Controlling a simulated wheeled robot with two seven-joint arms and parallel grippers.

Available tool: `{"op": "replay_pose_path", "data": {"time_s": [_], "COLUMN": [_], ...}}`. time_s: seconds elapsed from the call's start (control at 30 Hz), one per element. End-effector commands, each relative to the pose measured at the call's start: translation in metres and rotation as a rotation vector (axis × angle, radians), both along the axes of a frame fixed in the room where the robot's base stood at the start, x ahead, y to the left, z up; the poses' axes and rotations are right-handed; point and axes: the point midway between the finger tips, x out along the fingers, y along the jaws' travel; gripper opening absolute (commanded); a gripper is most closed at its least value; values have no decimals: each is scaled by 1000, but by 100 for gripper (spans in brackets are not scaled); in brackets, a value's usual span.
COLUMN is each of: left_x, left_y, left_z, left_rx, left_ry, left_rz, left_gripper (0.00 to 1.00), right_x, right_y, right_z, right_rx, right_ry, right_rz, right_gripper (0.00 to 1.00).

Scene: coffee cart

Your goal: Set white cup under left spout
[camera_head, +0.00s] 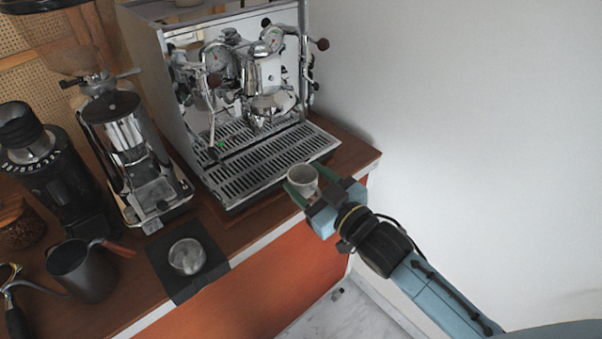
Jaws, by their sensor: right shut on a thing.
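A white cup (302,178) is held upright between the green fingers of my right gripper (303,188), at the front right edge of the drip tray. My right arm comes in from the lower right. The chrome espresso machine (177,75) stands at the back of the cart. Its group head and spout area (262,104) hangs above the slatted drip tray (262,165). The separate spouts are too small to tell apart. A small green mark (221,145) shows on the tray's left rear part. My left gripper is not in view.
A grinder (135,150) and a black grinder (50,165) stand left of the machine. A metal cup (187,256) sits on a black mat (182,288) at the front edge. A dark pitcher (85,272) stands left. The drip tray's slats are clear. A white wall (450,100) bounds the right.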

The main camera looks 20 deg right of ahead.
Motion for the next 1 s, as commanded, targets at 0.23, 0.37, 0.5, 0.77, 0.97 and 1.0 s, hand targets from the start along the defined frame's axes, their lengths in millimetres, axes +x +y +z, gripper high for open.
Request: {"op": "replay_pose_path", "data": {"time_s": [0.23, 0.37, 0.5, 0.77, 0.97, 1.0], "left_x": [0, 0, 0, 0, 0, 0], "left_y": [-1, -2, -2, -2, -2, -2], "left_z": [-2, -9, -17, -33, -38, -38], "left_rx": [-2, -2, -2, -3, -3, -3], "left_ry": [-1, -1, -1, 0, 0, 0], "left_rz": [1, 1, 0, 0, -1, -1], "left_gripper": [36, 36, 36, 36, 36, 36], "right_x": [13, 24, 40, 70, 92, 96], "right_y": [2, 7, 13, 24, 32, 34], "right_z": [-2, -3, -5, -7, -6, -6], "right_rx": [1, 2, 2, 3, 3, 2], "right_ry": [2, 1, 1, 1, 3, 3], "right_rz": [45, 44, 43, 44, 42, 42], "right_gripper": [26, 26, 26, 26, 26, 26]}}
